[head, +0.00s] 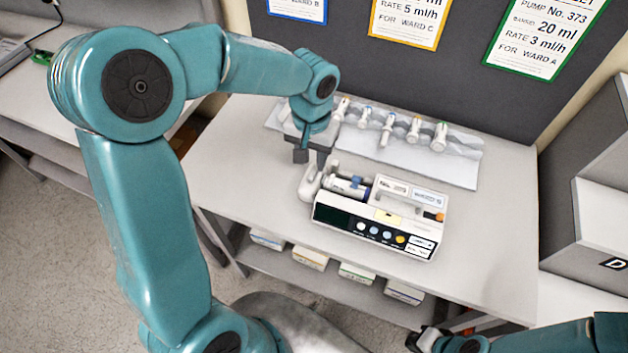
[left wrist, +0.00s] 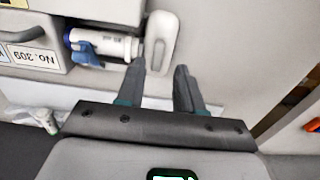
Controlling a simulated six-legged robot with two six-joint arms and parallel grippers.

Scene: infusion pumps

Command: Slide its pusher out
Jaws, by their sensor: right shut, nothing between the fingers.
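The white infusion pump (head: 330,222) stands on the table, with a syringe (head: 347,187) lying in its top channel. Its pusher (head: 309,183) is a white rounded block at the pump's left end. In the left wrist view the pusher (left wrist: 163,38) is just beyond my fingertips, by the end of the syringe (left wrist: 100,43). My left gripper (head: 311,160) is above and behind the pusher; its two fingers (left wrist: 160,68) are apart with nothing gripped. I cannot tell whether a fingertip touches the pusher. My right gripper (head: 418,338) is shut and empty at the lower right, away from the pump.
Several syringes with coloured ends lie on a pale rack or cloth (head: 455,170) behind the pump. Order cards hang on the dark back panel (head: 400,70). A grey cabinet (head: 590,190) stands at the right. Boxes sit on the shelf below. The table's left front is clear.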

